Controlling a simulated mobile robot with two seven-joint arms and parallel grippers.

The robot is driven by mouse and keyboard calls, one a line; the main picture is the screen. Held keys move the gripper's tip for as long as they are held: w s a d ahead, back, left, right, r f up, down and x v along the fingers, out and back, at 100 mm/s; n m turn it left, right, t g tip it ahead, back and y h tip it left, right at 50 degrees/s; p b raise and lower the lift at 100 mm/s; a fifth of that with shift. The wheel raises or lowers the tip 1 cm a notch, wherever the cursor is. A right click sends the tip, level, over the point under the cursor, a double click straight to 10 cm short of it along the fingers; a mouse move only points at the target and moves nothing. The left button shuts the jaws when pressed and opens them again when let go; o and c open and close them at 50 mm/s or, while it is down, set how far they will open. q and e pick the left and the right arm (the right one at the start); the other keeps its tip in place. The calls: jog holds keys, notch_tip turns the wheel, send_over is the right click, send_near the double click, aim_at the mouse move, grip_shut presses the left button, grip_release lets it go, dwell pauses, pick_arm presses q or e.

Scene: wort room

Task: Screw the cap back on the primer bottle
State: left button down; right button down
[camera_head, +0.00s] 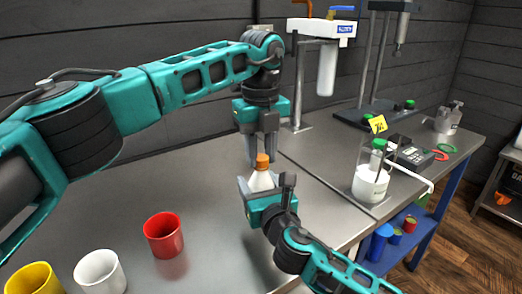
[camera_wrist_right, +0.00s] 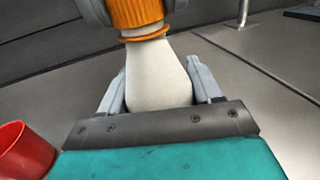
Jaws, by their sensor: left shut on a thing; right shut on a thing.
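The white primer bottle (camera_wrist_right: 158,75) stands upright between the fingers of my right gripper (camera_head: 268,186), which is shut on its body. The orange cap (camera_head: 262,160) is at the top of the bottle; in the right wrist view the cap (camera_wrist_right: 136,12) sits at the neck, just above a thin orange ring (camera_wrist_right: 145,34). My left gripper (camera_head: 262,150) points down from above, its grey fingers shut on the cap's sides. Whether the cap's thread is engaged cannot be seen. The bottle's lower part is hidden behind the right gripper.
Red (camera_head: 163,236), white (camera_head: 100,272) and yellow (camera_head: 34,281) cups stand on the steel table at front left. A beaker of white liquid (camera_head: 370,184) stands to the right, near a meter (camera_head: 411,156). A filter stand (camera_head: 322,65) is behind. The table's left middle is clear.

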pick_arm(q)
jog(key=m, duration=0.9)
jog(key=shift+m, duration=0.3)
jog(key=m, duration=0.3)
jog(key=shift+m, duration=0.3)
jog(key=m, duration=0.3)
jog(key=shift+m, duration=0.4)
jog(key=m, duration=0.3)
jog(key=shift+m, duration=0.3)
jog(key=m, duration=0.5)
jog(key=shift+m, duration=0.3)
jog(key=m, duration=0.3)
jog(key=shift+m, duration=0.4)
jog(key=m, duration=0.5)
jog(key=c, duration=0.7)
grip_release()
jog(key=shift+c, duration=0.2)
